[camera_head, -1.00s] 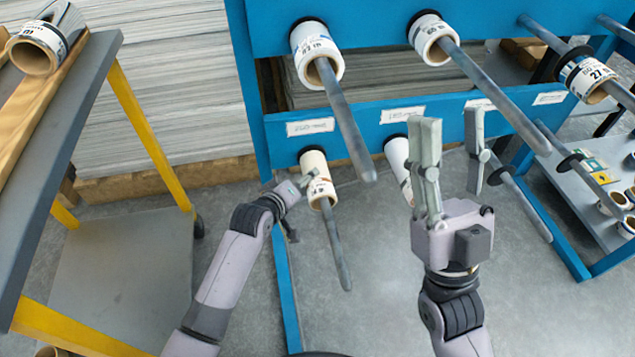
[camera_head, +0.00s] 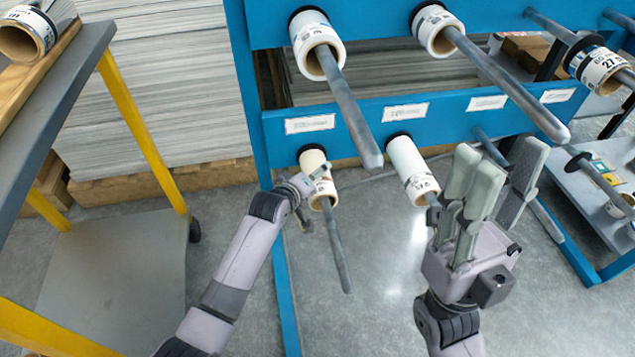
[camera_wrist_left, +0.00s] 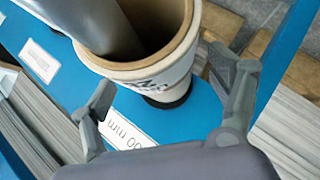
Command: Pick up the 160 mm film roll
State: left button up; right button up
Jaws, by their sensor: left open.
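A white film roll with a brown core and dark print (camera_head: 318,180) hangs on the lower left rod of the blue rack. It fills the top middle of the left wrist view (camera_wrist_left: 160,78), its core end towards the camera and the rod through it. Its printed width is not readable. My left gripper (camera_head: 309,203) is at this roll. Its open fingers, also in the left wrist view (camera_wrist_left: 160,72), are to either side of the roll, not closed on it. My right gripper (camera_head: 503,182) is open and empty, right of the second lower roll (camera_head: 409,168).
The blue rack (camera_head: 375,118) carries more rolls on long protruding rods: upper left (camera_head: 318,48), upper middle (camera_head: 437,32) and far right (camera_head: 598,66). A grey table (camera_head: 60,85) with another roll (camera_head: 28,35) stands left. The floor in front is clear.

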pick_arm(q)
jog(key=shift+c, duration=0.2)
jog(key=shift+r, duration=0.1)
jog(key=c, duration=1.3)
